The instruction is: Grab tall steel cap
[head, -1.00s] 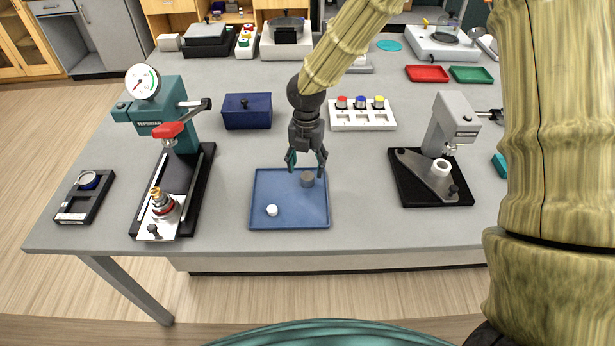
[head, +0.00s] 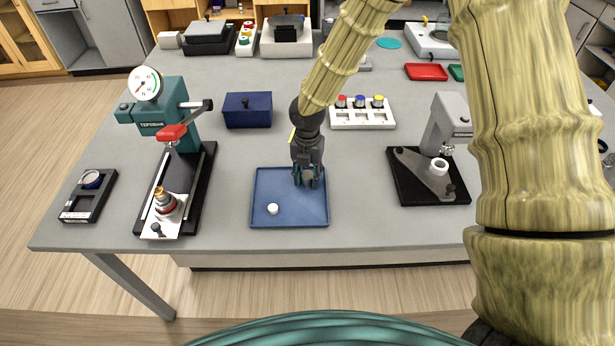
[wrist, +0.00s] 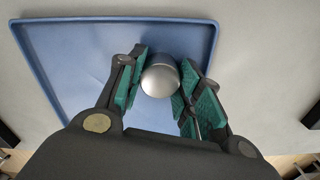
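The tall steel cap (wrist: 160,76) is a grey metal cylinder with a rounded, shiny top. It stands on the blue tray (head: 262,190), and in the head view (head: 308,174) it is mostly hidden by the fingers. My gripper (head: 308,183) points down over the right part of the tray. The cap shows no clear lift off the tray. A small white cap (head: 272,209) lies at the tray's front left.
A teal press (head: 172,120) stands left of the tray and a grey press (head: 445,130) right of it. Behind are a dark blue box (head: 247,110) and a white rack (head: 362,120) with red, blue and yellow caps. Bare bench surrounds the tray.

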